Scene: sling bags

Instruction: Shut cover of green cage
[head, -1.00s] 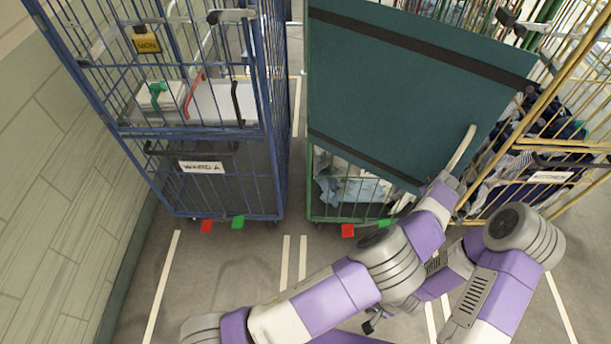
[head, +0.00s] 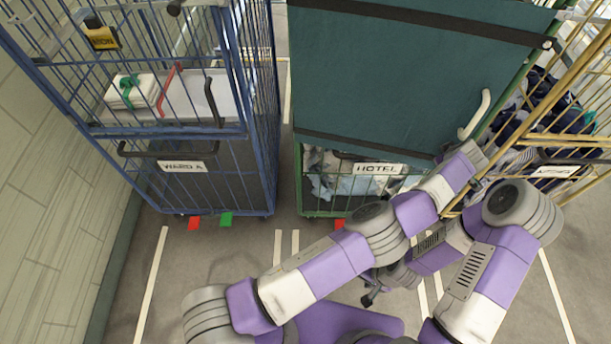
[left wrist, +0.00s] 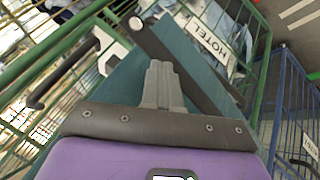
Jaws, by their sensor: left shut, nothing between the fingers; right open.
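The green cage (head: 299,180) stands in the middle of the head view with a HOTEL label (head: 380,169) on its front. Its cover is a teal panel (head: 400,85) with dark strips and a pale handle (head: 474,115). The panel spans the upper front, its lower edge sloping slightly down to the right. In the left wrist view my left gripper (left wrist: 163,85) is shut and empty, its fingers over the teal panel (left wrist: 192,50); I cannot tell whether they touch. In the head view its fingers are hidden near the panel's lower right corner. My right gripper (head: 371,292) is open and low, before the cage.
A blue cage (head: 270,110) marked WARD A stands left, with a gap between it and the green cage. A yellow cage (head: 570,140) with dark cloth stands close on the right. A tiled wall borders the left.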

